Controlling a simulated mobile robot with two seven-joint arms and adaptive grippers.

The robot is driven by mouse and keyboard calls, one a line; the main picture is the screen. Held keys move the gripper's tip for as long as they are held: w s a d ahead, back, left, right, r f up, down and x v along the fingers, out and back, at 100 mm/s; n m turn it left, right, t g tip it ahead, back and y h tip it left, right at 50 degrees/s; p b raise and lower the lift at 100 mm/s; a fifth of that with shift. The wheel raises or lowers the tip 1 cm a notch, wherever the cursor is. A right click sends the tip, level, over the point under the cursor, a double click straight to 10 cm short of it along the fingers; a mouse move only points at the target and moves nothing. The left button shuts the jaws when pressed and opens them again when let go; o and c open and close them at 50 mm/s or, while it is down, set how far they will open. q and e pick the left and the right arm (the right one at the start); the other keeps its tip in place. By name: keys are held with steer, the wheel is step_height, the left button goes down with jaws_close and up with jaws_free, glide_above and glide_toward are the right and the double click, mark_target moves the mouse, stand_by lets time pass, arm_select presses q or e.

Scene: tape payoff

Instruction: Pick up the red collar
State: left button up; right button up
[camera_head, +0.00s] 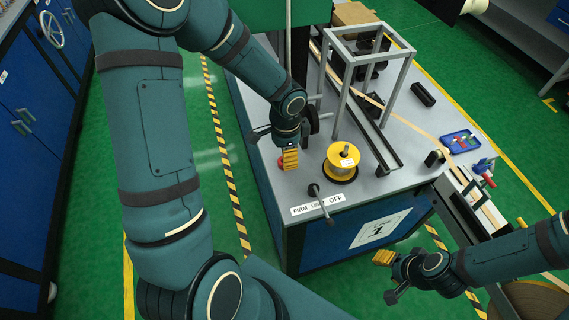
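A small red piece, likely the red collar (281,163), shows at the left edge of my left gripper's yellow fingers, on the grey bench top. The fingers hide most of it. My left gripper (290,158) points down at the bench there; I cannot tell whether its fingers are closed on the red piece or only beside it. My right gripper (384,257) is off the bench's front right corner, away from the red piece, with nothing visible in it. Its finger gap does not show clearly.
A yellow spool (342,157) stands right of my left gripper. A black lever (321,203) sits by the "FIRM LIGHT OFF" label (317,205) at the bench's front edge. A grey frame (380,65) rises behind. A blue tray (460,141) and red-handled clamp (487,178) are at right.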

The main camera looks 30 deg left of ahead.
arm_select(q)
steer(key=shift+w+a+f+b, duration=0.15)
steer(key=shift+f+b, duration=0.2)
steer(key=shift+f, duration=1)
steer(key=shift+a+f+b, duration=0.1)
steer(key=shift+f+b, duration=0.2)
steer(key=shift+f, duration=1.05)
steer(key=shift+o, duration=0.2)
jaws_close()
